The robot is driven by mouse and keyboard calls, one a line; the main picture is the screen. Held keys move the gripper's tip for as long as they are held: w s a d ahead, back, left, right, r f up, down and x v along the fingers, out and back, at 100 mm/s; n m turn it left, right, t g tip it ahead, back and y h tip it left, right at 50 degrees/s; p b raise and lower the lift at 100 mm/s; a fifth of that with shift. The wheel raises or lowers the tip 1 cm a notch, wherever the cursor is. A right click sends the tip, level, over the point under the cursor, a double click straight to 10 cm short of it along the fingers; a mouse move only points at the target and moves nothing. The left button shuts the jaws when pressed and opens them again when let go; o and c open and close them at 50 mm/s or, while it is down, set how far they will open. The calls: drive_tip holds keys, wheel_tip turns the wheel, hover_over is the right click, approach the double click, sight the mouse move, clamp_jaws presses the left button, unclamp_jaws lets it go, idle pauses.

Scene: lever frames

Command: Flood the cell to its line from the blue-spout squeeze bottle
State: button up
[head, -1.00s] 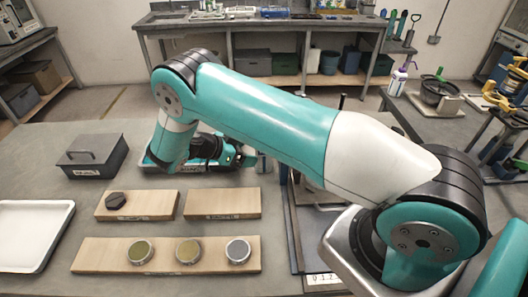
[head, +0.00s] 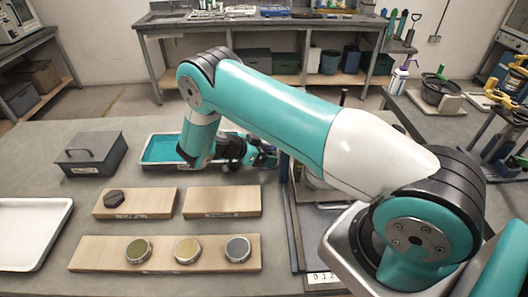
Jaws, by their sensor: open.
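My gripper (head: 266,158) is at the end of the bent arm, low over the table's middle, just right of a tray lined in teal. Its fingers are small and partly hidden, with nothing seen held in them.
The teal-lined tray (head: 160,150) is partly behind my arm. A dark lidded box (head: 92,155), a white tray (head: 32,235) and wooden boards (head: 105,253) with round tins (head: 138,250) and a dark hexagonal piece (head: 114,199) lie left. A black pan (head: 440,92) stands right.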

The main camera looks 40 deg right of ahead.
sight(264, 145)
drive_tip(key=c, duration=0.5)
drive_tip(key=shift+r+p, duration=0.6)
drive_tip(key=shift+r, duration=0.95)
